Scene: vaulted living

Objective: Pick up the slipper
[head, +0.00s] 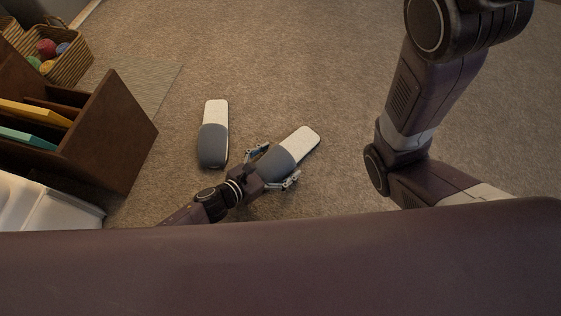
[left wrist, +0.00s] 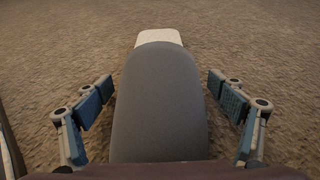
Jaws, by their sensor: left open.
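Two slippers with dark grey toes and pale soles lie on the carpet in the head view. One slipper (head: 213,134) lies to the left, apart from my grippers. The other slipper (head: 293,151) lies tilted to the right, with its grey toe between the fingers of my left gripper (head: 273,168). In the left wrist view, that slipper's grey toe (left wrist: 160,105) fills the middle. The open fingers of my left gripper (left wrist: 163,100) stand on either side of it, with gaps showing. My right arm shows at the right of the head view, but its gripper is out of view.
A brown wooden rack (head: 108,130) with yellow and teal items stands at the left. A wicker basket (head: 73,66) with coloured balls is behind it. A white object (head: 45,208) sits at lower left. The carpet (head: 290,60) beyond the slippers is clear.

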